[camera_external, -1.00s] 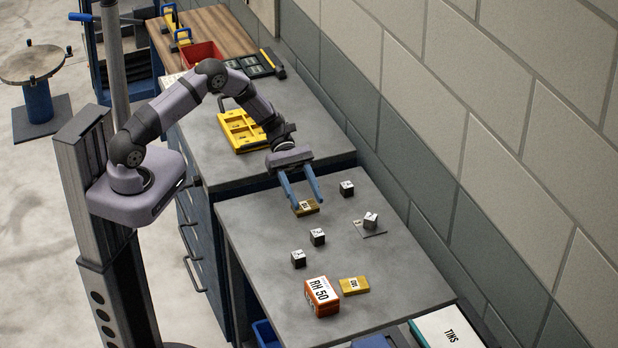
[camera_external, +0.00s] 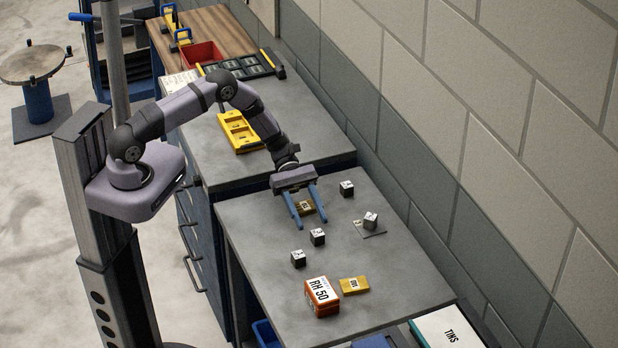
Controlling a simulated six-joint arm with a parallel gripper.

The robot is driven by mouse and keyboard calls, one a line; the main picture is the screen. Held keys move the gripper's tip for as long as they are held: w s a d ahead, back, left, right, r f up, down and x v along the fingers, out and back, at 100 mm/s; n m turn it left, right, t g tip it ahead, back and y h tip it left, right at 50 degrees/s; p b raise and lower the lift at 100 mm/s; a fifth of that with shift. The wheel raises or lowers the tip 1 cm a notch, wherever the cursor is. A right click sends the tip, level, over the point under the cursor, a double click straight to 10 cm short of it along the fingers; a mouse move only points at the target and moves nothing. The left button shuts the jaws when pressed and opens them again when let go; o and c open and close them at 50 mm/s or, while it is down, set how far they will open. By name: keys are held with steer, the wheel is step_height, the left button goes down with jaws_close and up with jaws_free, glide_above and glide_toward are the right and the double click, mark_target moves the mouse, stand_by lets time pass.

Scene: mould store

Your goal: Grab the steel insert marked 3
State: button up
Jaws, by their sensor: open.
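Several small dark steel inserts with white marked tops stand on the grey table (camera_external: 250,225). One insert (camera_external: 347,188) is at the back right, one (camera_external: 370,220) sits tilted on a thin grey plate (camera_external: 372,231), one (camera_external: 317,237) is near the middle and one (camera_external: 298,259) is further forward left. Their numbers are too small to read, so I cannot tell which is marked 3. My gripper (camera_external: 308,222) is open, its two blue fingers pointing down and empty, behind the middle insert.
A white TINS box (camera_external: 447,331) lies beyond the front edge. A yellow tray (camera_external: 238,131) is on the bench behind. The wall bounds the right side.

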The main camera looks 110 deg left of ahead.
mark_target(316, 230)
steer(key=p+x, duration=0.2)
steer(key=x, duration=0.1)
steer(key=shift+d+r, duration=0.15)
steer(key=shift+w+d+f, duration=0.35)
steer(key=shift+w+f, duration=0.05)
steer(key=c, duration=1)
jaws_close()
steer(key=shift+r, duration=0.25)
